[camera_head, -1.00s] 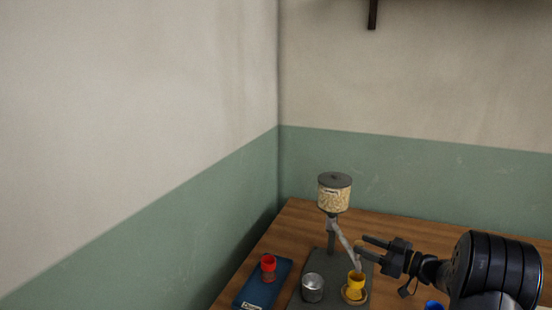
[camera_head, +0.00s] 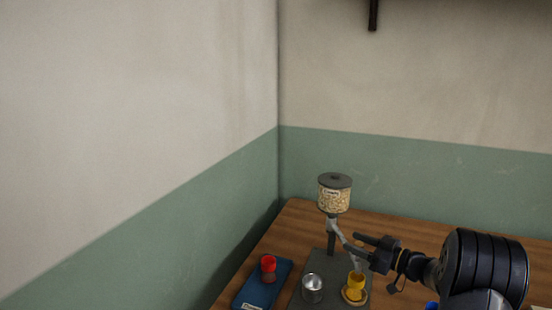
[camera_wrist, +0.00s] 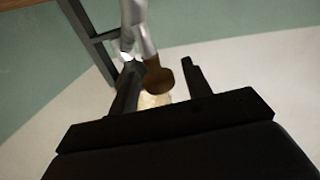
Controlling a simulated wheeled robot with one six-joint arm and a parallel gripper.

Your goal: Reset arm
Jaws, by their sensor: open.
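My gripper (camera_head: 353,245) is open beside the dispenser's slanted metal chute (camera_head: 338,230), with its fingers pointing left. The dispenser has a clear hopper of pale grains (camera_head: 334,198) with a dark lid on a grey post. In the wrist view my two dark fingers (camera_wrist: 160,82) are spread apart. A brown rounded piece (camera_wrist: 158,76) on a metal arm shows between them in the picture; I cannot tell whether they touch it. Part of the hopper (camera_wrist: 153,100) shows behind it.
A yellow goblet (camera_head: 356,281) stands on a round wooden coaster below the chute. A metal cup (camera_head: 312,287) stands left of it. A red goblet (camera_head: 268,264) stands on a blue tray (camera_head: 256,292). A blue object (camera_head: 431,305) is partly hidden by my arm. Walls meet behind the table.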

